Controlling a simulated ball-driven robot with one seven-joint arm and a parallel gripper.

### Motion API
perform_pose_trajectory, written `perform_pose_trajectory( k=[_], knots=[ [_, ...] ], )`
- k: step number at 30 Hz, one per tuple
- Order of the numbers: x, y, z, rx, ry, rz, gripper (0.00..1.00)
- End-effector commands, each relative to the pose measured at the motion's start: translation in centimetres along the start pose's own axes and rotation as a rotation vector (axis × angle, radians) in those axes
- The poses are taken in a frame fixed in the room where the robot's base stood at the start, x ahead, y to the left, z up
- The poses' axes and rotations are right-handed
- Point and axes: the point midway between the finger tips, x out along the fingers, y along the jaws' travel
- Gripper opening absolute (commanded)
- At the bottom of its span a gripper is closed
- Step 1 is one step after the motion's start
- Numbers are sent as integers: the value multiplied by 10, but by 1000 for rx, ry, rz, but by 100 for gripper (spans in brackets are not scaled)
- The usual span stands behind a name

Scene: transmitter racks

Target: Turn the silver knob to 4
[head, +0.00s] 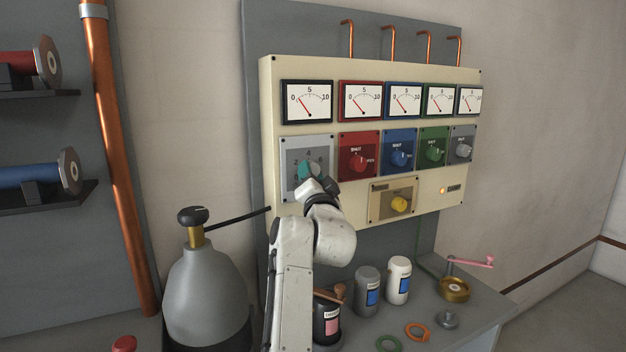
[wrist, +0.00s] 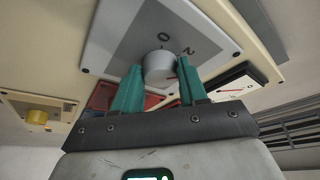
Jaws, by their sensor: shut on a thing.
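The silver knob (wrist: 158,66) sits on a grey dial plate (head: 292,160) at the lower left of the cream panel. In the wrist view the plate shows a 0 and a 2, seen turned around; in the head view a 4 shows above the fingers. My gripper (head: 311,170) has teal fingers, one on each side of the knob in the wrist view (wrist: 156,82), and is shut on it. The fingers hide the knob in the head view. I cannot clearly read which number the knob points to.
The panel (head: 350,203) also carries a red knob (head: 359,161), blue knob (head: 400,158), green knob (head: 434,153), grey knob (head: 464,150) and yellow knob (head: 401,204). A grey vessel (head: 205,295) with a dark lever stands left of my arm. Jars and rings lie on the bench below.

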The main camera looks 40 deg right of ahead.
Motion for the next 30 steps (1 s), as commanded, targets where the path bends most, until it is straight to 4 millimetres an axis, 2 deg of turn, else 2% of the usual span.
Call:
perform_pose_trajectory(
  k=[18,30],
  knots=[
    [2,-8,-4,520,-2,216,12],
    [2,-7,-4,705,1,295,12]
  ],
)
